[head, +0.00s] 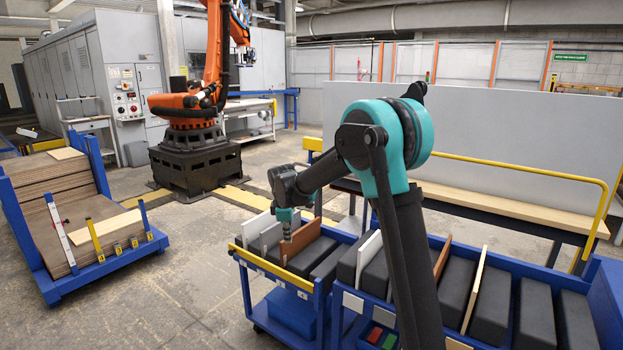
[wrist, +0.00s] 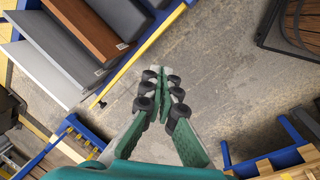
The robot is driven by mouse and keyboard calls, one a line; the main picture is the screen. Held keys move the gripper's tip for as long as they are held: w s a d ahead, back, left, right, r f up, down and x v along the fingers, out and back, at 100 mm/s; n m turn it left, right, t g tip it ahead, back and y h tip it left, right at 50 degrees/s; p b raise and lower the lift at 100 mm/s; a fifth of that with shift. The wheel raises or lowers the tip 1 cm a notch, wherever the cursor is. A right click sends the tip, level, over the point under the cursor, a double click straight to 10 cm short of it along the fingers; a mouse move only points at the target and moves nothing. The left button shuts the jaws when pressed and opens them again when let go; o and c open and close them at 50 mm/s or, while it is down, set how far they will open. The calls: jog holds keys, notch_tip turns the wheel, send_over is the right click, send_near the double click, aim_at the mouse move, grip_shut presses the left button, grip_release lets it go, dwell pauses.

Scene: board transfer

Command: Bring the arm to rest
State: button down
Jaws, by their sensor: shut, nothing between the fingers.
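My arm, teal and black, rises in the head view and bends down to the left. My gripper (head: 286,231) points downward and appears over the left blue cart, in front of the brown board (head: 307,236) in the picture. In the wrist view my gripper (wrist: 160,78) has its fingertips together with nothing between them, over bare concrete floor. The brown board (wrist: 88,30) and a grey board (wrist: 58,62) stand in the cart at upper left there, apart from the fingers.
The blue cart with a yellow rail (head: 272,271) holds boards between dark blocks. A second blue cart (head: 352,292) adjoins it on the right. A blue trolley (head: 30,238) with brown panels stands at left. An orange robot (head: 184,107) stands behind. Floor (head: 170,295) between trolley and carts is clear.

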jog(key=s+d+r+m, duration=0.1)
jog(key=s+d+m, duration=0.4)
jog(key=s+d, duration=0.45)
jog(key=s+d+f+m, duration=0.2)
jog(key=s+d+m, duration=0.2)
jog(key=s+d, duration=0.2)
jog(key=s+d+f+m+t, duration=0.1)
jog(key=s+d+f+m, duration=0.2)
jog(key=s, duration=0.7)
jog(key=s+d+f+m, duration=0.2)
jog(key=s+d+m, duration=0.3)
jog(key=s+d, duration=0.3)
jog(key=shift+s+d+f, duration=0.15)
jog(key=shift+d+f, duration=0.15)
jog(key=shift+d, duration=0.05)
